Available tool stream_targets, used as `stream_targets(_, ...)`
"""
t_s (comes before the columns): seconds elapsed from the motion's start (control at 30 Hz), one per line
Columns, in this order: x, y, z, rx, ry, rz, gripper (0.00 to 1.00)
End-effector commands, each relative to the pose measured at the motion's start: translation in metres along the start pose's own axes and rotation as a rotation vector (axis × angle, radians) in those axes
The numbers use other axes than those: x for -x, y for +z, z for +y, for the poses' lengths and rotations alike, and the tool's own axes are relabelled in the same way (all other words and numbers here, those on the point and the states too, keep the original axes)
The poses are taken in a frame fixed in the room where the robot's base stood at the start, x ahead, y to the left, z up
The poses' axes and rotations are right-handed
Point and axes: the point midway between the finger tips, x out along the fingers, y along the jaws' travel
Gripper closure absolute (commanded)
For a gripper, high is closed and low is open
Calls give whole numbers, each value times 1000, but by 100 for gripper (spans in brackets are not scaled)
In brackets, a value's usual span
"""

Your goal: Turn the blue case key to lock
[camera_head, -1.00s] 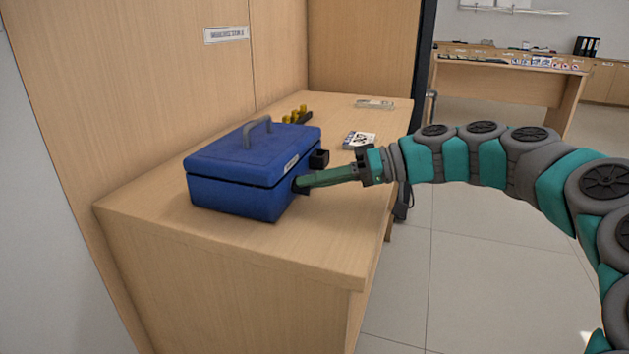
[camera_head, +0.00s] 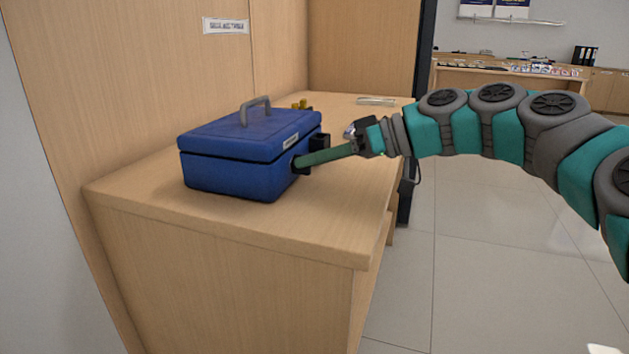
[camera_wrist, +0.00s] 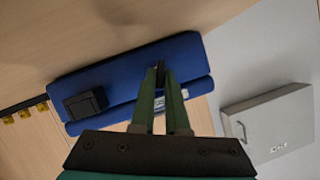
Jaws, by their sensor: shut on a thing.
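The blue case (camera_head: 235,165) sits closed on the wooden counter, with a grey handle on its lid. My gripper (camera_head: 300,162) reaches in from the right, and its green fingers end at the case's right-hand face. In the wrist view, the fingers of my gripper (camera_wrist: 160,78) come together on a small dark key (camera_wrist: 159,68) at the case face. The key is mostly hidden between the fingertips, so its turn angle cannot be told. A black block (camera_head: 320,143) sticks out of the same face beside the fingers; it also shows in the wrist view (camera_wrist: 86,104).
The wooden counter (camera_head: 330,225) has clear room in front of the case. Yellow pieces (camera_head: 300,104) stand behind it, and a clear holder (camera_head: 376,100) lies farther back. A wooden panel rises along the left. A grey box (camera_wrist: 270,122) shows in the wrist view.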

Motion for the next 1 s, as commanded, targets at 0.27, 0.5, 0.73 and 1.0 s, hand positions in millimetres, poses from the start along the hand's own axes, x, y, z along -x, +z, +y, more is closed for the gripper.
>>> stream_targets(0.27, -2, 6, 0, 203, 83, -2, 100)
stream_targets(0.5, -2, 4, -3, 325, 133, -3, 100)
stream_targets(0.73, -2, 3, -4, 380, 155, -2, 100)
stream_targets(1.0, -1, 2, -5, 394, 161, -3, 100)
